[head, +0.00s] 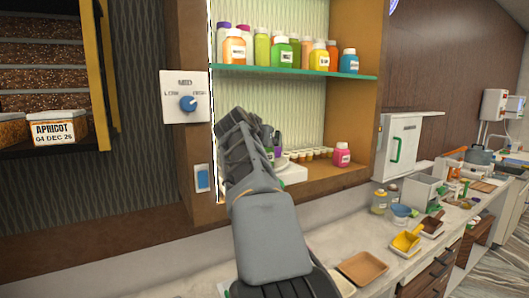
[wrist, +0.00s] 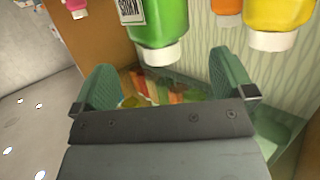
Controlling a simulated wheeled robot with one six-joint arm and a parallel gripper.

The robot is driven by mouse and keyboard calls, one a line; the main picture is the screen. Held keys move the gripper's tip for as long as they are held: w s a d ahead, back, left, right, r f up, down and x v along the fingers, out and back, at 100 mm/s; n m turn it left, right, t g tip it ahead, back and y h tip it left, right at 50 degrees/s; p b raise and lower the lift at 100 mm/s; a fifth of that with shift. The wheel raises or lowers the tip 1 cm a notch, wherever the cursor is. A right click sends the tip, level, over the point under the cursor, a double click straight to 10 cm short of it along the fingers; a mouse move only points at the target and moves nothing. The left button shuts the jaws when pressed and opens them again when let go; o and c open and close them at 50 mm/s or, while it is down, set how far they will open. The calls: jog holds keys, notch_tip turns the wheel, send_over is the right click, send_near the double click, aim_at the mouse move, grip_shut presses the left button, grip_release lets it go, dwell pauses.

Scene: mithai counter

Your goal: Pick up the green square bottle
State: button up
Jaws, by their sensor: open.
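A green bottle (head: 282,53) with a white cap and a pale label stands upright on the glass upper shelf in the head view. It looks square-sided. In the wrist view, which looks upside down, a green bottle (wrist: 160,28) hangs in from the top edge, with its white cap near the middle. My gripper (wrist: 166,80) is open and empty, one green finger on each side. The cap appears between the finger directions, a little past the tips, touching neither. In the head view my gripper (head: 246,130) is below the upper shelf, partly hidden by its own links.
An orange bottle (head: 234,47) and a yellow bottle (head: 319,57) stand near the green one. The glass shelf edge (head: 300,73) runs above my gripper. A pink bottle (head: 342,155) and small cups (head: 310,153) are on the lower shelf. The cabinet's wooden side (head: 355,25) bounds the right.

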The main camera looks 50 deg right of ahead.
jog(key=p+x, duration=0.2)
jog(key=x, duration=0.1)
jog(key=shift+w+d+r, duration=0.1)
jog(key=shift+w+d, duration=0.15)
jog(key=shift+w+d+f, duration=0.15)
jog(key=shift+d+f, duration=0.1)
jog(key=shift+d, duration=0.2)
jog(key=c, duration=0.9)
